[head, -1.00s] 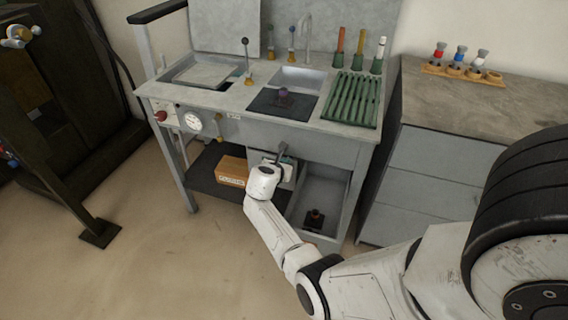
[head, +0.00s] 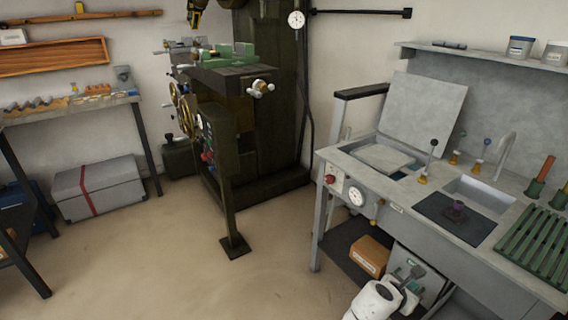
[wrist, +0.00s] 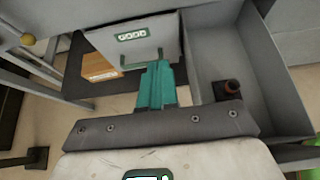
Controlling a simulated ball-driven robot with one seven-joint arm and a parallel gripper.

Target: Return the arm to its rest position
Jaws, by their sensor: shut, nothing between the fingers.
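My gripper (wrist: 156,86) shows in the wrist view with its teal fingers together and nothing between them. It points toward the space under the grey sink bench. In the head view my gripper (head: 408,274) is small at the lower right, in front of the bench's lower part, with my white wrist just below it. Most of my arm is out of the head view.
The sink bench (head: 400,208) stands at the right. A dark green machine (head: 260,130) stands left. The floor between is clear.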

